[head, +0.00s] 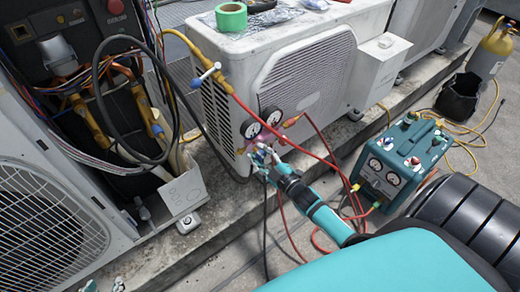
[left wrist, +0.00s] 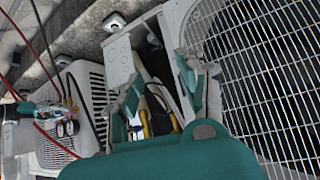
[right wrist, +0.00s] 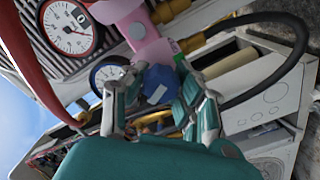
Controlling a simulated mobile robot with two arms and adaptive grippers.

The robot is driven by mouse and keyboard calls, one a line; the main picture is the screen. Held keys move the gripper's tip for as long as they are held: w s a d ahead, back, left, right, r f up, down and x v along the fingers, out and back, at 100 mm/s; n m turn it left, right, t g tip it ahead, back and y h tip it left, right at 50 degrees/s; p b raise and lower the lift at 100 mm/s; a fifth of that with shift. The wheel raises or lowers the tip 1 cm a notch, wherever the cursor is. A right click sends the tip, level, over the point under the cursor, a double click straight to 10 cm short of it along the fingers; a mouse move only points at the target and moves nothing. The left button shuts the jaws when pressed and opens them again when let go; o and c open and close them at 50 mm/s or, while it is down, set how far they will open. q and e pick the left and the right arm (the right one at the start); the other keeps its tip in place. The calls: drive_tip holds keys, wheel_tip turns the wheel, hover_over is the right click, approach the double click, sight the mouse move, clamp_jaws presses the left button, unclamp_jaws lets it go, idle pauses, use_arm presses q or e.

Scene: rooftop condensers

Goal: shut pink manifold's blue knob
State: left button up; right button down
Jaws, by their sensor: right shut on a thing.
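The pink manifold (right wrist: 150,46) with two round gauges hangs at the front corner of the middle condenser. In the head view its gauges (head: 250,128) show, but my right gripper (head: 262,156) covers much of its body. In the right wrist view the blue knob (right wrist: 158,84) sits between the fingers of my right gripper (right wrist: 148,88), which is shut on it. My left gripper (left wrist: 160,78) is open and empty, low beside the left condenser; only its fingertips (head: 104,286) show at the bottom of the head view.
Red, yellow and black hoses run around the manifold. A teal recovery machine (head: 405,160) stands on the ground to the right. The middle condenser (head: 310,75) is behind the manifold; an opened unit with loose wires (head: 75,75) is at the left.

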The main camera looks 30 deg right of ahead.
drive_tip(key=m+p, duration=0.1)
drive_tip(key=m, duration=0.2)
drive_tip(key=shift+p, duration=0.3)
drive_tip(key=shift+m, duration=0.4)
use_arm(q)
drive_tip(key=s+a+f+g, duration=0.1)
drive_tip(key=s+g, duration=0.1)
drive_tip(key=s, duration=0.2)
drive_tip(key=s+a+f+g+y, duration=0.1)
drive_tip(key=s+a+g, duration=0.1)
drive_tip(key=s, duration=0.3)
drive_tip(key=shift+s+f+g+p, duration=0.15)
drive_tip(key=shift+f+g+p, duration=0.25)
drive_tip(key=shift+g, duration=0.3)
use_arm(e)
drive_tip(key=shift+m, duration=0.8)
use_arm(q)
drive_tip(key=shift+r, duration=0.15)
use_arm(e)
drive_tip(key=shift+s+f, duration=0.1)
drive_tip(key=c, duration=0.9)
unclamp_jaws()
drive_tip(key=shift+c, duration=0.2)
drive_tip(key=s+d, duration=0.1)
drive_tip(key=s, duration=1.1)
